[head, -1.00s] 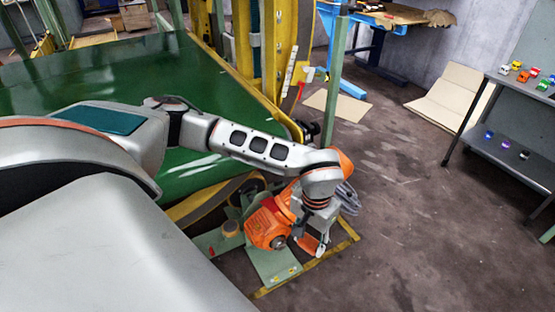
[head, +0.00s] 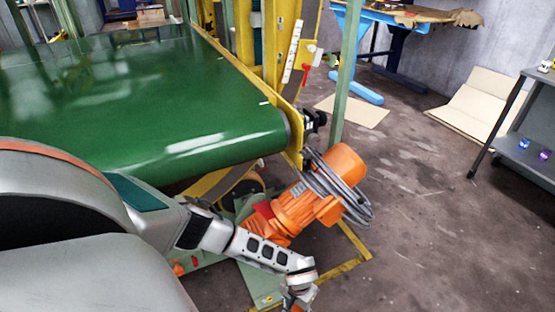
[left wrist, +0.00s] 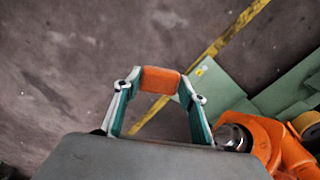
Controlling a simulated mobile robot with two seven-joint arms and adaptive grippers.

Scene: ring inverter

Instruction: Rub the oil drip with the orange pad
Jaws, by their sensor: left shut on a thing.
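My left gripper (head: 299,303) is low in the head view, in front of the orange motor, and is partly cut off by the bottom edge. In the left wrist view its two teal-lined fingers (left wrist: 160,82) are shut on the orange pad (left wrist: 160,80), which spans between the fingertips. The floor shows behind the pad, but I cannot tell how far below it is. I cannot make out the oil drip for certain; a dark streak (left wrist: 45,92) marks the brown floor at the left of the wrist view. My right gripper is not in view.
The orange motor (head: 308,205) with grey cable stands on a green base plate (head: 262,280) beside the green conveyor belt (head: 140,100). A yellow line (head: 347,268) edges the floor there. A green post (head: 345,80) stands behind.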

